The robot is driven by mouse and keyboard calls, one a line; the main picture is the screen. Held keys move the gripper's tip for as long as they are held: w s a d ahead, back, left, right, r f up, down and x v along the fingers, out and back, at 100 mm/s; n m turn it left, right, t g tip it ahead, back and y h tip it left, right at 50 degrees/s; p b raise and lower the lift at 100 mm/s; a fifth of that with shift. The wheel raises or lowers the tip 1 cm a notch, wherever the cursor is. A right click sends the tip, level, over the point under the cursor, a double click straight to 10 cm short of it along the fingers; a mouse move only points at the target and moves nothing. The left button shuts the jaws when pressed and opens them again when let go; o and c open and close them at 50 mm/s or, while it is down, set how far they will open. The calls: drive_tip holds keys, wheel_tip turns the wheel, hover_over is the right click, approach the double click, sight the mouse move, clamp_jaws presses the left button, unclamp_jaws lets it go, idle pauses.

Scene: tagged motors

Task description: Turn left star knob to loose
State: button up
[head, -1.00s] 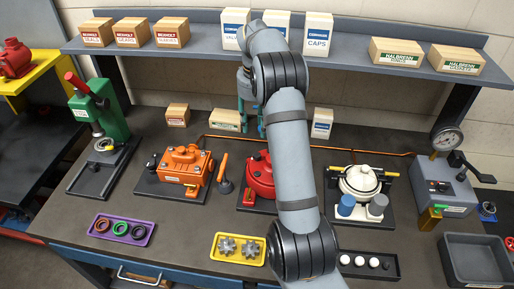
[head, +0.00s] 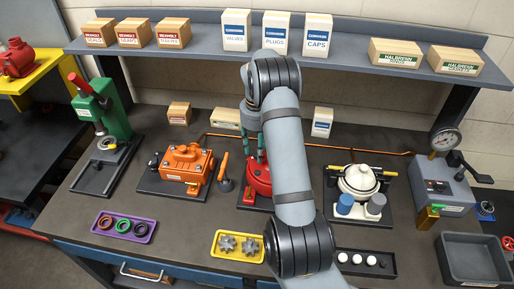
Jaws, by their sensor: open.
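My gripper (head: 252,150) points down with its teal fingers apart, just above or behind the red motor (head: 258,178). My arm covers the right part of that motor. The orange motor (head: 186,165) stands on a dark base plate to the left, with a small dark knob (head: 153,162) at its left end. The white round unit (head: 359,182) stands to the right, with blue and grey cylinders in front. I cannot make out which part is the left star knob, or its setting. No contact between gripper and any knob can be made out.
An orange-handled tool (head: 224,172) stands between the orange and red motors. A purple tray (head: 124,239), a yellow tray (head: 217,251) with star-shaped grey parts and a dark tray (head: 391,265) lie along the front. A green press (head: 108,112) stands left; a gauge unit (head: 440,185) stands right.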

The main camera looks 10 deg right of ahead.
drive_tip(key=shift+f, duration=0.2)
drive_tip(key=shift+c, duration=0.6)
clamp_jaws()
